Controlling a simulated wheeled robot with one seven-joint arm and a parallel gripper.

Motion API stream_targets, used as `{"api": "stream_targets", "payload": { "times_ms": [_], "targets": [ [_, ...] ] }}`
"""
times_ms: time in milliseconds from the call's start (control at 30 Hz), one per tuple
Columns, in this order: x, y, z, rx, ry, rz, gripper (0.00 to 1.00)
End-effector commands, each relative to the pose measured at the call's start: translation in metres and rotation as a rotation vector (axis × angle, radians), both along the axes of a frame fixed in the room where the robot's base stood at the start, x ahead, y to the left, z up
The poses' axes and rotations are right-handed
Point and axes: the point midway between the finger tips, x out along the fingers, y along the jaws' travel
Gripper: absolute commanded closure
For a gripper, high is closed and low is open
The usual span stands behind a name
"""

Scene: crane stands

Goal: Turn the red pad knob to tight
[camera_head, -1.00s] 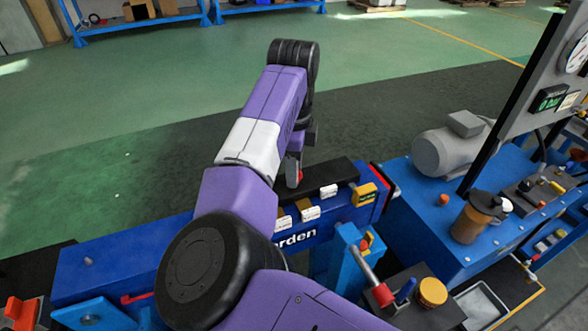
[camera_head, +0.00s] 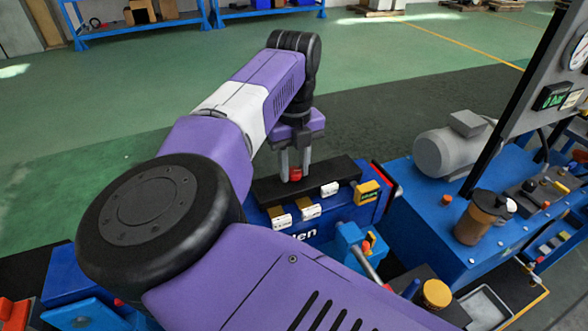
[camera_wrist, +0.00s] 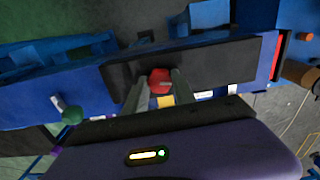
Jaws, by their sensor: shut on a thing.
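The red pad knob (camera_head: 295,174) stands on the black top plate of the blue crane stand. My gripper (camera_head: 294,172) points down over it, with one finger on each side of the knob. In the wrist view the red knob (camera_wrist: 160,80) sits between the fingertips of my gripper (camera_wrist: 158,84), which are shut on it. A pale mark shows on the knob, but its turn angle is too small to read.
Several white and yellow tags (camera_head: 310,211) hang along the plate's front edge. A green knob (camera_wrist: 71,114) is at left in the wrist view. A grey motor (camera_head: 445,150) and a brown jar (camera_head: 474,221) stand on the blue bench at right.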

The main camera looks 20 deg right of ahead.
Motion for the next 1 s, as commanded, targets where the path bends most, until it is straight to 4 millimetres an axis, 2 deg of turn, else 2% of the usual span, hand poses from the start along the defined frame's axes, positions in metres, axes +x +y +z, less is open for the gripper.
{"api": "stream_targets", "payload": {
  "times_ms": [1000],
  "targets": [
    [-0.0001, 0.0002, 0.0010, 0.001, 0.000, -0.937, 1.00]
  ]
}}
